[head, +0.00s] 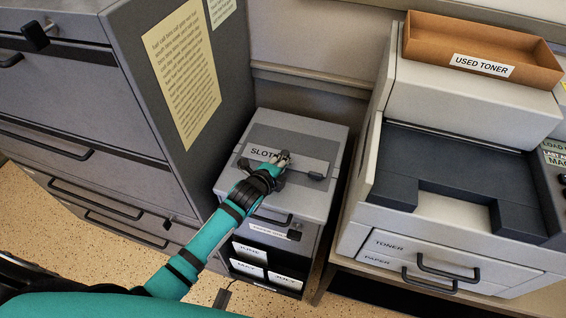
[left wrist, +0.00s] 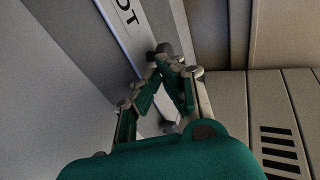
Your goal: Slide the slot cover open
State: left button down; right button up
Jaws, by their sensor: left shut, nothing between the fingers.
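The slot cover (head: 308,167) is a light grey strip marked "SLOT" on top of a small grey cabinet (head: 326,135). It shows in the left wrist view (left wrist: 140,30) with part of its lettering. A small dark knob (head: 316,176) sits near its right end. My left gripper (head: 283,157) is over the middle of the cover, hiding the end of the lettering. In the left wrist view my fingertips (left wrist: 167,63) are together and empty, close to a dark knob (left wrist: 163,48). I cannot tell whether they touch it. My right gripper is out of view.
A tall filing cabinet (head: 190,170) with a yellow notice (head: 184,80) stands close on the left. A printer (head: 455,180) with an orange "USED TONER" tray (head: 437,31) stands on the right. Labelled folders (head: 249,252) sit in the small cabinet's open front.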

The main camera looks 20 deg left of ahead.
aim_at(291, 152)
pick_arm(q)
jog(key=shift+w, duration=0.1)
jog(key=w+b, duration=0.1)
jog(key=w, duration=0.2)
jog(key=w+b, duration=0.1)
jog(key=w, duration=0.3)
jog(key=shift+w+d+f, duration=0.15)
jog(key=shift+w+b, duration=0.3)
jog(key=shift+r, duration=0.2)
